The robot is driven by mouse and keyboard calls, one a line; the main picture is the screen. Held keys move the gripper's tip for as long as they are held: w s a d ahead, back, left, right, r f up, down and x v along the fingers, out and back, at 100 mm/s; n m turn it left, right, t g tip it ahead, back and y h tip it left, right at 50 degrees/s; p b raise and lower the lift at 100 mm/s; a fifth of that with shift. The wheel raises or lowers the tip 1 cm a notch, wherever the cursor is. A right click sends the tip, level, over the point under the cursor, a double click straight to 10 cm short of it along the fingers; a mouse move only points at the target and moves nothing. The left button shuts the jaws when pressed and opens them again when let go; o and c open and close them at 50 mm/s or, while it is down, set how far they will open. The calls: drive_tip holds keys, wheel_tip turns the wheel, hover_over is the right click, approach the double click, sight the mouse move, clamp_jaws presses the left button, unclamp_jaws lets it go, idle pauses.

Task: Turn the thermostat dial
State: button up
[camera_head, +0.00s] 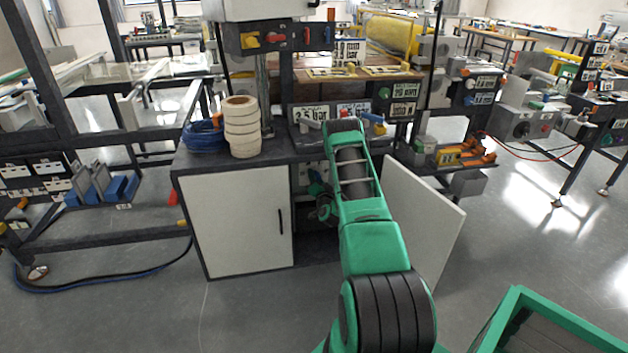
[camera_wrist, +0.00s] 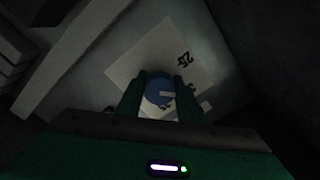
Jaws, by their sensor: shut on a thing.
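The thermostat dial (camera_wrist: 158,98) is a round blue knob on a pale plate (camera_wrist: 152,55) printed with "25" and other marks too dark to read. In the wrist view my gripper (camera_wrist: 159,82) has one green finger on each side of the dial and is shut on it. The plate appears tilted in this dim picture. In the head view my arm reaches to the dark opening of the cabinet (camera_head: 238,222), and the dial cannot be made out there.
The cabinet's white door (camera_head: 425,215) stands open to the right of my arm. Tape rolls (camera_head: 242,128) and a blue cable coil (camera_head: 204,135) sit on the cabinet top. A green-rimmed bin (camera_head: 560,318) is at the lower right. Floor in front is clear.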

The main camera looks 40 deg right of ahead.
drive_tip(key=n, duration=0.4)
drive_tip(key=shift+a+f+n, duration=0.2)
drive_tip(key=shift+f+n, duration=0.1)
drive_tip(key=shift+s+d+f+n, duration=0.1)
drive_tip(key=shift+n, duration=1.05)
drive_tip(key=shift+s+n, duration=0.1)
drive_tip(key=shift+n, duration=1.05)
drive_tip(key=o, duration=1.1)
drive_tip(key=shift+c, duration=0.2)
drive_tip(key=shift+d, duration=0.1)
drive_tip(key=shift+r, duration=0.2)
drive_tip(key=v, duration=1)
drive_tip(key=shift+s, duration=0.25)
